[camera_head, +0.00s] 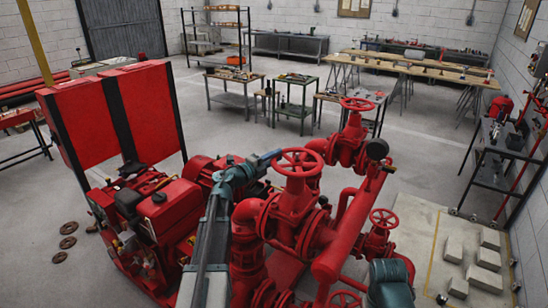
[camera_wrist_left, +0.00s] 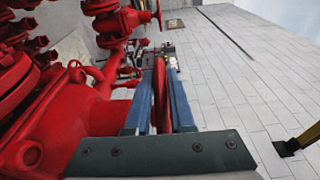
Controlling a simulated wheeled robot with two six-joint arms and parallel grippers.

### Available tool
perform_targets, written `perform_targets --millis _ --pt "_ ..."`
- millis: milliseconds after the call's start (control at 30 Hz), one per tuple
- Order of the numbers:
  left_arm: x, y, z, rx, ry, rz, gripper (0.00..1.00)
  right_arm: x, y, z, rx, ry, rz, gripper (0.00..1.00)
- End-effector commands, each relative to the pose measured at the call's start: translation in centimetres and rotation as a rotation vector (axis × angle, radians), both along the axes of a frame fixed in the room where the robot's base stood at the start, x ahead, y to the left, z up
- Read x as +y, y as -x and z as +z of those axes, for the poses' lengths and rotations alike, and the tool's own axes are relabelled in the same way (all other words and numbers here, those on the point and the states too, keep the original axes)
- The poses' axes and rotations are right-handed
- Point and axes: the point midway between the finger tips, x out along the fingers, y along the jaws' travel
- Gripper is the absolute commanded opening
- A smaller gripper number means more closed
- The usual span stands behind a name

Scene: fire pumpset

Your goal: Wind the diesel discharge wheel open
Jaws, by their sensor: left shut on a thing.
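A red spoked handwheel (camera_head: 300,162) sits on top of a red valve (camera_head: 292,208) in the middle of the head view, the large wheel nearest the diesel engine. My left gripper (camera_head: 274,156) reaches it from the left and is shut on its rim. In the left wrist view the red rim (camera_wrist_left: 160,85) runs between the two blue fingers of my left gripper (camera_wrist_left: 158,92). No label shows which wheel is the diesel discharge one. My right gripper does not show.
The red diesel engine (camera_head: 160,215) stands left of the valve. Another large handwheel (camera_head: 357,104) is behind, and a smaller one (camera_head: 384,218) is to the right. Red pipework crowds the space below.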

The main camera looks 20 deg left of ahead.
Motion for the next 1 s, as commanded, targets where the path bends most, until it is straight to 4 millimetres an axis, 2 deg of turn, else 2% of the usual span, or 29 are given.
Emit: perform_targets --millis 267,1000 --pt "-0.3 0.4 -0.2 0.004 -0.008 0.008 0.0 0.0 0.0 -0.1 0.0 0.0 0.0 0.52" --pt "-0.6 1.9 -0.2 0.004 -0.008 0.26 0.0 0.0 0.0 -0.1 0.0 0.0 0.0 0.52"
